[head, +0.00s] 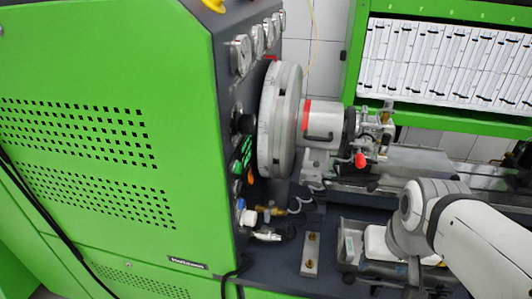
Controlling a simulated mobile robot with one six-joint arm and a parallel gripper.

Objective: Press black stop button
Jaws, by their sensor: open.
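The green test bench (110,130) has a dark side panel carrying the controls. A round black knob or button (243,123) stands out from this panel below the gauges. Green controls (243,152) sit under it, with smaller ones lower down. Which of these is the black stop button I cannot tell for sure. My white arm comes in from the lower right. My gripper (412,271) is at its end, low over the dark bed, open and well to the right of the panel. Its fingers are hard to make out there. It touches no control.
A large grey disc (281,120) and a pump assembly (350,125) stand just right of the panel. Hoses and fittings (268,211) crowd below the disc. A metal block (311,253) lies on the bed. A green rack (440,62) stands behind.

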